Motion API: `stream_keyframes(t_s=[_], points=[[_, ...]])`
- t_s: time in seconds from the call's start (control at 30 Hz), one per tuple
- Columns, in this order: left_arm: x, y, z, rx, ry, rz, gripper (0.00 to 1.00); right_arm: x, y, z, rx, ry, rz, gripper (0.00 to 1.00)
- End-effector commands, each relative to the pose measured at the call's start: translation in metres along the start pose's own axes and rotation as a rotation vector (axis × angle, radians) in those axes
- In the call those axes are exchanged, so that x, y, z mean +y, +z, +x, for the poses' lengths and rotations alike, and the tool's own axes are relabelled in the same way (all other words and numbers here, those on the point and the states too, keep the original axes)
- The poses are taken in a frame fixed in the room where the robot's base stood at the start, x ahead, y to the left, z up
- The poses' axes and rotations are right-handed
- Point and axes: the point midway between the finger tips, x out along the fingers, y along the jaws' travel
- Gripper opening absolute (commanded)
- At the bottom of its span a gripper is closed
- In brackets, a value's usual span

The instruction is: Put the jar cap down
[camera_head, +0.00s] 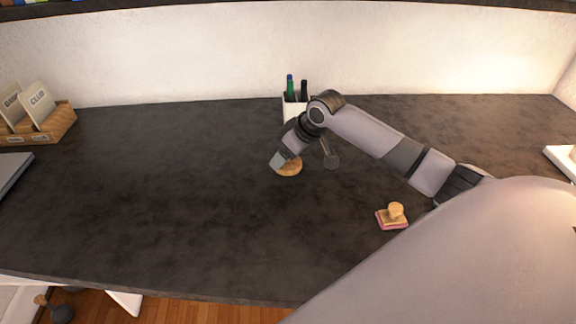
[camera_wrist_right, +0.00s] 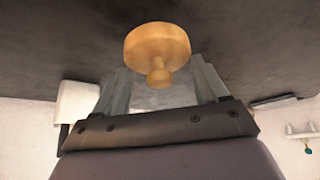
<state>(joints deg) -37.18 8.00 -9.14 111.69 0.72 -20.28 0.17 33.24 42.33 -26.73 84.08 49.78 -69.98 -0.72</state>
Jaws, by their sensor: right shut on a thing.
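The jar cap (camera_head: 291,169) is a round, light wooden disc at the middle of the dark desk. In the right wrist view the jar cap (camera_wrist_right: 157,43) shows its flat disc and a small knob that points toward my gripper. My right gripper (camera_head: 283,160) reaches in from the right and is shut on the cap, which also shows at its fingers in the wrist view (camera_wrist_right: 160,80). The cap is at or close to the desk surface; I cannot tell whether it touches. No jar is visible. My left gripper is not in view.
A white pen holder (camera_head: 292,112) with pens stands behind the gripper. A wooden-knobbed stamp on a pink base (camera_head: 392,219) lies at right. A wooden card box (camera_head: 52,125) and a grey flat object (camera_head: 12,168) are at left. The desk's left and front middle are clear.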

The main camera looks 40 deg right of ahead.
Motion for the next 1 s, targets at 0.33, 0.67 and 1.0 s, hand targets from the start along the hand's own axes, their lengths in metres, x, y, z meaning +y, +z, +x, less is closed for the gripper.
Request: stream_keyframes(t_s=[0.33, 0.67, 1.0], points=[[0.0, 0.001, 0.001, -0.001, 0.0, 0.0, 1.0, 0.0, 0.021, 0.037, -0.001, 0.001, 0.0, 0.44], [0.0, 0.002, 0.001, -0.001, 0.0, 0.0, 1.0, 0.0, 0.022, 0.038, -0.001, 0.001, 0.0, 0.44], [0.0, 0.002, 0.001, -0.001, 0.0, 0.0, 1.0, 0.0, 0.026, 0.044, -0.001, 0.001, 0.0, 0.98]])
